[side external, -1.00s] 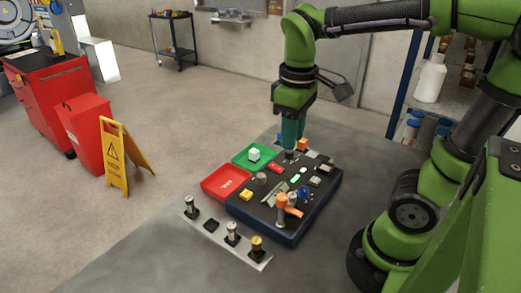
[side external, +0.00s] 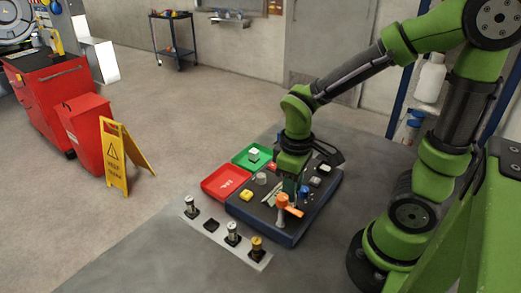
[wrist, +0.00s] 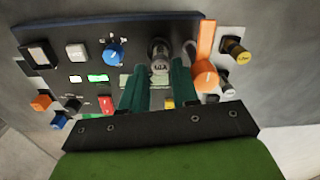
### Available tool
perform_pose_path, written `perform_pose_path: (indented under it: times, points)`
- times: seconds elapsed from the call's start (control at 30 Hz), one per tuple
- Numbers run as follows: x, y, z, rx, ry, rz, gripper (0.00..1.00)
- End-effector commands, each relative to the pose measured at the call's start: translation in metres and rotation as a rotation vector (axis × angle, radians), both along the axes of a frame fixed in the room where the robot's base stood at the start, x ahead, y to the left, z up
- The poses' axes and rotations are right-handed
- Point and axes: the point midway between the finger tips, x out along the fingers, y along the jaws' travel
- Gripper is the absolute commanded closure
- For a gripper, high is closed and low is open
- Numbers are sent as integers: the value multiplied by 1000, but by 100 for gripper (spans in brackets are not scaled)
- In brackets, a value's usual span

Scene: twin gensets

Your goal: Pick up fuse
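A grey cylindrical fuse (wrist: 160,52) with a lettered face stands on the dark panel (wrist: 68,37) in the wrist view, in line with the gap between my fingertips. My gripper (wrist: 161,72) is open, with its two teal fingers apart and nothing clearly held. In the side view my gripper (side external: 290,190) is low over the panel (side external: 271,229), just behind the orange lever (side external: 288,204). The fuse is hard to make out there, beside the fingers and lever. I cannot tell whether the fingers touch it.
The orange lever (wrist: 206,72) stands close to the right finger. A blue knob (wrist: 113,53) is left of the fuse. A plate (side external: 212,225) with several capped cylinders lies in front of the panel. Red (side external: 207,187) and green (side external: 241,160) trays sit to its left.

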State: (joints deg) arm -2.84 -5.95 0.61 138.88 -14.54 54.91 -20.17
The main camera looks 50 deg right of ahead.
Motion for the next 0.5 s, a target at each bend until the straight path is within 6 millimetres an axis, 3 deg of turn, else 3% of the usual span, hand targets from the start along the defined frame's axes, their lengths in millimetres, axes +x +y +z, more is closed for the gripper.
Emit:
perform_pose_path:
  times: [0.2, 0.47, 0.5]
  points:
    - [-2, 0, -28, -1, 4, 0, 70]
    - [-1, 0, -30, 0, 0, -1, 70]
    - [-1, 0, -30, 0, 0, -1, 75]
